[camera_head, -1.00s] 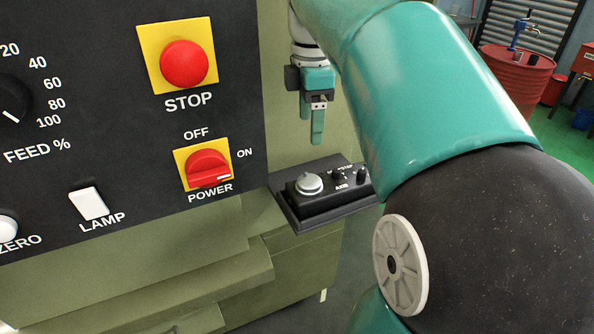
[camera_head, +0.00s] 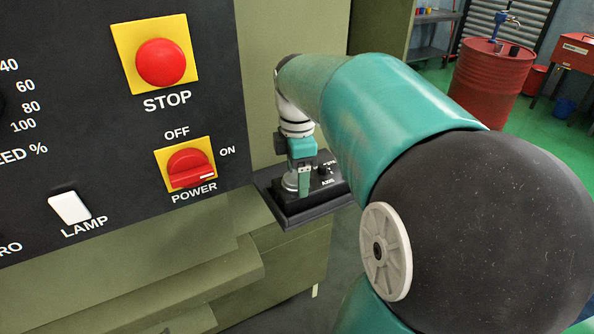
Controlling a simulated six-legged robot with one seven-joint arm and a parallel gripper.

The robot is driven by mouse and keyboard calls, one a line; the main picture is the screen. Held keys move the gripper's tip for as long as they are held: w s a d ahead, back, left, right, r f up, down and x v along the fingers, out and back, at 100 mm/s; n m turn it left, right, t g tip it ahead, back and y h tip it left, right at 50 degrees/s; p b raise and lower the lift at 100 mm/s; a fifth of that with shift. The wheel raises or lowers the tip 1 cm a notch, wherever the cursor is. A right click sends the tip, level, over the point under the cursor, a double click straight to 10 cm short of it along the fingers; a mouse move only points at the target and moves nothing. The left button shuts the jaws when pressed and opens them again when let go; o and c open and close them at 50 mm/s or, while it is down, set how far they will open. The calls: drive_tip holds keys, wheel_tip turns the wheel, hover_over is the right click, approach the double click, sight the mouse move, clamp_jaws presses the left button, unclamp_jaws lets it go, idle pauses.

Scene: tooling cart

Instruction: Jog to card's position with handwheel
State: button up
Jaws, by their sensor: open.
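The handwheel (camera_head: 289,182) is a silver knob on a black pendant box (camera_head: 290,217) marked AXIS, which stands on a ledge of the green machine. My gripper (camera_head: 303,189) points down over the box, at the handwheel, and hides part of it. It is open, though only one teal finger shows clearly. I cannot tell whether it touches the wheel. A small black selector knob (camera_head: 325,168) sits to the right of the gripper. No card and no position readout can be made out.
The dark control panel at left carries the red STOP button (camera_head: 161,62), the red POWER switch (camera_head: 190,168) and the white LAMP switch (camera_head: 70,207). My arm fills the right side. A red drum (camera_head: 490,82) stands on the green floor behind.

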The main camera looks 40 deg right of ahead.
drive_tip(key=shift+c, duration=0.2)
drive_tip(key=c, duration=0.9)
drive_tip(key=shift+c, duration=0.2)
drive_tip(key=shift+m, duration=0.4)
